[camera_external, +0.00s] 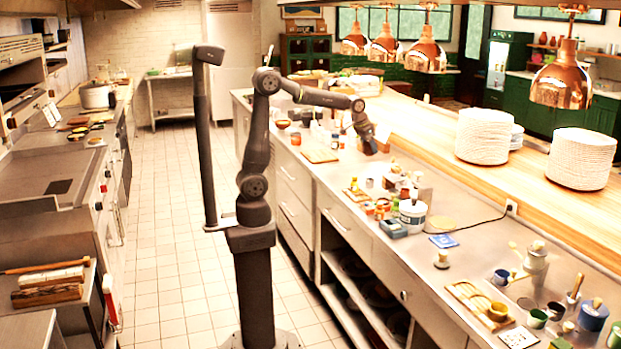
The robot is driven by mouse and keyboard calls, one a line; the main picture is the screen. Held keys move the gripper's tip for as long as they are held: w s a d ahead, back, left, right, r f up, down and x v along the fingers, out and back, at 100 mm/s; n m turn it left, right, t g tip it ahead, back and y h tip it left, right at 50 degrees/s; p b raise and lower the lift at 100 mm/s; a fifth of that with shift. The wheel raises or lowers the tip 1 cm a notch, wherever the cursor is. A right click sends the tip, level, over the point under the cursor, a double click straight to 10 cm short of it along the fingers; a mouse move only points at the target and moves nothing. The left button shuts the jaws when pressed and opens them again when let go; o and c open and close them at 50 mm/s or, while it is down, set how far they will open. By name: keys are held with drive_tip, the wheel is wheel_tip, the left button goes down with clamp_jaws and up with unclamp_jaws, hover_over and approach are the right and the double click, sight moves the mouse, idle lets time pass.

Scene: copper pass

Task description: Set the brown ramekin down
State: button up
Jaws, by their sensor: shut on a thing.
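My gripper (369,146) is over the steel counter (325,178), pointing down at the end of my outstretched arm. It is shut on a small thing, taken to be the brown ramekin. The ramekin is too small and dark against the jaws to make out clearly. I cannot tell whether its base touches the counter or hangs just above it.
A cutting board (319,154) lies left of my gripper. Jars and a white tub (412,215) crowd the counter nearer the camera. A wooden pass shelf (432,131) with plate stacks (484,136) runs along the right, under copper lamps (562,82).

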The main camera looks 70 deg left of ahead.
drive_tip(key=shift+s+d, duration=0.15)
drive_tip(key=shift+d, duration=0.15)
drive_tip(key=shift+r, duration=0.1)
